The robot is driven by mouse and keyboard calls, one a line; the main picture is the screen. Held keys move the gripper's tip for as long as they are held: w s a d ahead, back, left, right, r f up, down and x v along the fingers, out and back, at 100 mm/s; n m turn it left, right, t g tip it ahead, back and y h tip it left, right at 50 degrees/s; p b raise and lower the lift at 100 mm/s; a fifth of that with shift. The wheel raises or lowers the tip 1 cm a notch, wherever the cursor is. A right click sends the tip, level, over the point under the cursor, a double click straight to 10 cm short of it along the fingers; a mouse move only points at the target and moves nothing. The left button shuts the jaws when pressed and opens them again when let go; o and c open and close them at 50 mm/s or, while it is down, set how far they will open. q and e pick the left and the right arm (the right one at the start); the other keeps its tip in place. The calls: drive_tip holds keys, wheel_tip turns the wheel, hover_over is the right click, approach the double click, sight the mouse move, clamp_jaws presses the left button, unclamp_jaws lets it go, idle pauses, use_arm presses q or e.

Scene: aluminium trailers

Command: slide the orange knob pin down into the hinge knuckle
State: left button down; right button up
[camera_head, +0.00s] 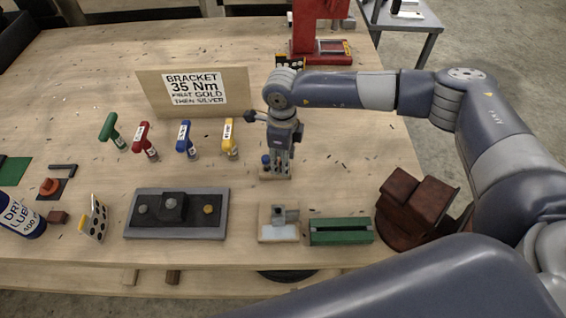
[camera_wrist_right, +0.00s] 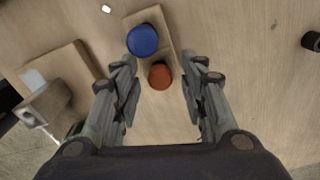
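In the right wrist view, an orange knob (camera_wrist_right: 160,75) and a blue knob (camera_wrist_right: 142,39) sit on a small wooden block (camera_wrist_right: 165,22). My right gripper (camera_wrist_right: 162,66) is open above the block, with the orange knob between its fingers and space on both sides. In the head view, the right gripper (camera_head: 279,158) points down over this block (camera_head: 275,178); the blue knob (camera_head: 266,160) shows, and the orange one is not clear behind the fingers. A wooden block with a grey metal bracket (camera_head: 278,213), perhaps the hinge knuckle, stands nearer the front edge. My left gripper is out of view.
A green rail block (camera_head: 340,231) and a dark red vise-like block (camera_head: 412,205) stand to the right of the bracket. A grey fixture plate (camera_head: 135,215) is to its left. Several coloured-handled drivers (camera_head: 187,140) stand left of my gripper, before a sign (camera_head: 195,90).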

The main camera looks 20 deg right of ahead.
drive_tip(key=c, duration=0.6)
